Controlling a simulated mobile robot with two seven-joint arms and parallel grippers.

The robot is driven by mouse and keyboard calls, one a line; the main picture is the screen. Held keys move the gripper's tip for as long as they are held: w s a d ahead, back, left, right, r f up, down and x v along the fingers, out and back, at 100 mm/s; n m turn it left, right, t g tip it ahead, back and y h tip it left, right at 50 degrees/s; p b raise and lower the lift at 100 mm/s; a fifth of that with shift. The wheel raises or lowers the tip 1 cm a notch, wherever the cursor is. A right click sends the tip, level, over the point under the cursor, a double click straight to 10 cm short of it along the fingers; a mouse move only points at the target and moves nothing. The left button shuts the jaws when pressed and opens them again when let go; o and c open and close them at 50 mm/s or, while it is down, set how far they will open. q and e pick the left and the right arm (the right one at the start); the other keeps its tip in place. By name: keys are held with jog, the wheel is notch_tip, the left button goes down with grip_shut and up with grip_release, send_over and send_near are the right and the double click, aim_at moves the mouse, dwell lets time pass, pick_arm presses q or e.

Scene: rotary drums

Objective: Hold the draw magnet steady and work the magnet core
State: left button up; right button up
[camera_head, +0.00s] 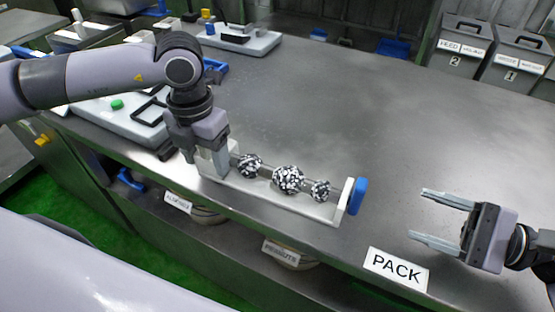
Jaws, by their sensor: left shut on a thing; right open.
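The draw magnet is a long pale grey frame (282,203) lying near the table's front edge. A rod runs along it and carries black-and-white speckled clumps (288,180). A blue end piece (357,196) stands at its right end; I take this rod and end piece to be the magnet core. My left gripper (215,165) points down and is shut on the left end of the draw magnet, hiding that end. My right gripper (432,220) is open and empty, to the right of the blue end piece and apart from it, its fingers pointing left.
A white PACK sign (396,268) is at the table's front edge, below the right gripper. Pale equipment (118,118) stands at the left. Grey bins (459,45) stand at the back right. The grey tabletop (340,95) behind the magnet is clear.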

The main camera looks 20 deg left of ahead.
aim_at(360, 191)
jog(key=m, duration=0.4)
jog(key=shift+r, duration=0.2)
jog(key=m, duration=0.3)
jog(key=shift+a+r, duration=0.1)
jog(key=shift+r, duration=0.05)
jog(key=a, duration=0.8)
jog(key=w+a, duration=0.1)
jog(key=a, duration=0.2)
jog(key=shift+a, duration=0.4)
